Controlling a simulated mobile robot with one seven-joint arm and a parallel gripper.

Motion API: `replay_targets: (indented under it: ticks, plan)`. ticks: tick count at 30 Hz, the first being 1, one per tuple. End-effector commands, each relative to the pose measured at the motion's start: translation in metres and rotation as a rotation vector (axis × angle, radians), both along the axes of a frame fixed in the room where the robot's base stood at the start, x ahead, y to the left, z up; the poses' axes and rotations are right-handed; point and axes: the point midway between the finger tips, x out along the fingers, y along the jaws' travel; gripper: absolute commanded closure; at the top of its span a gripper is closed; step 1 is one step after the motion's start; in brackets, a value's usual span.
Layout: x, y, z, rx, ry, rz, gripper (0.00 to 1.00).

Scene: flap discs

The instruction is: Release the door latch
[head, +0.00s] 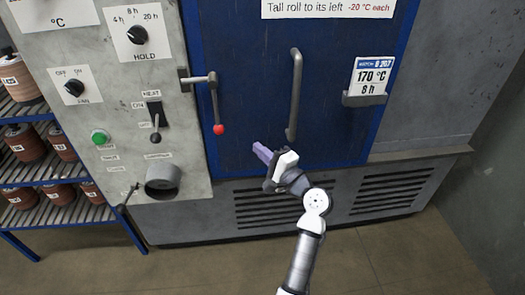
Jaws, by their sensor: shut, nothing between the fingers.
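The blue oven door (250,100) fills the middle of the head view and looks closed. Its latch (213,97) sits at the door's left edge. The latch is a grey bar with a lever hanging straight down to a red knob (218,129). A grey vertical door handle (295,95) is to the right of the latch. My gripper (259,149) is shut and empty, low in front of the door. It is below and to the right of the red knob, apart from it in the picture, and left of the handle's lower end.
A control panel (120,170) with dials, switches and a green button (99,137) stands left of the door. A holder (364,99) on the door carries a 170 °C, 8 h card (371,76). A blue rack (60,180) with brown rolls is far left. The floor (390,250) in front is clear.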

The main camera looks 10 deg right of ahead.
Motion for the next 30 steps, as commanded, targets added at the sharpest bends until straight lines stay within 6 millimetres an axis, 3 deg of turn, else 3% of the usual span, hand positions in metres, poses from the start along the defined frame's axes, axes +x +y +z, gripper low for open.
replay_targets:
  ticks: [9, 18, 30]
  plan:
    - [0.053, 0.041, 0.012, -0.001, 0.001, 0.003, 1.0]
    - [0.058, 0.07, 0.015, -0.001, 0.0, 0.0, 1.0]
    - [0.058, 0.072, 0.014, 0.0, 0.0, -0.001, 1.0]
